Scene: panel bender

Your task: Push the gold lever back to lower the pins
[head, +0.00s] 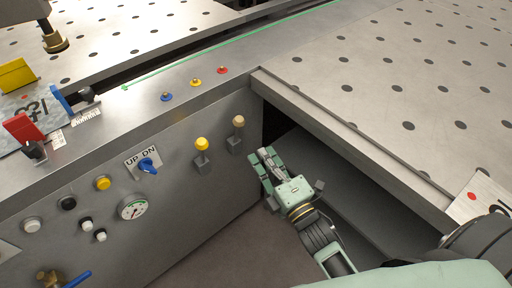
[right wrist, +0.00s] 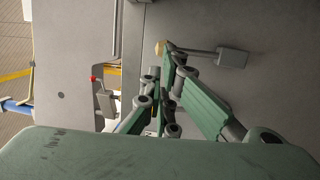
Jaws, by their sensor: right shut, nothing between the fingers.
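A lever with a gold-tan ball knob (head: 238,121) stands out from the grey front panel, just under the table edge near the inner corner. In the right wrist view its knob (right wrist: 160,47) and rod show, the rod running to a grey block (right wrist: 233,57). My right gripper (head: 264,160) is shut and empty, below and slightly right of the lever in the head view. In the right wrist view its fingertips (right wrist: 168,72) are close to the knob and partly overlap it; I cannot tell whether they touch. My left gripper is not in view.
A second lever with a yellow knob (head: 201,144) sits to the left. The perforated table (head: 400,75) overhangs above right of my gripper. Open space lies below it.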

